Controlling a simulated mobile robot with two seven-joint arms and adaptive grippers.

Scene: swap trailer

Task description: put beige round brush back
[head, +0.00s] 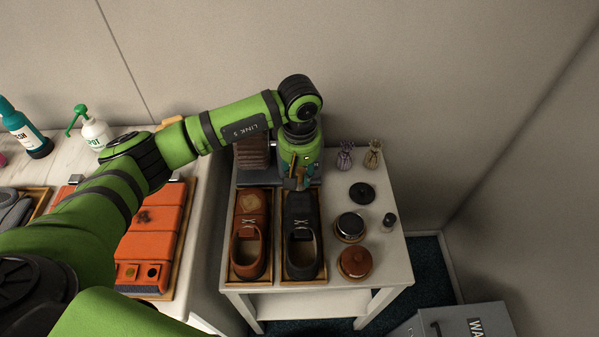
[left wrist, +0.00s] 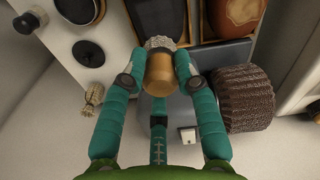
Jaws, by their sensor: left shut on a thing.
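My left gripper (head: 297,182) reaches down at the back of the small white table, just behind the black shoe (head: 300,245). In the left wrist view its teal fingers (left wrist: 158,75) are shut on the beige round brush (left wrist: 160,80), one finger on each side. The brush has a smooth tan body, and pale grey bristles show at its far end. It is over or on a grey surface (left wrist: 222,55); I cannot tell whether it touches. In the head view the gripper mostly hides the brush. My right gripper is not in view.
A brown ribbed object (left wrist: 243,98) stands close beside the gripper. A brown shoe (head: 250,235) lies left of the black one. A black disc (head: 362,193), a dark tin (head: 350,226), a reddish-brown round item (head: 356,262) and small pouches (head: 373,153) stand on the right.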

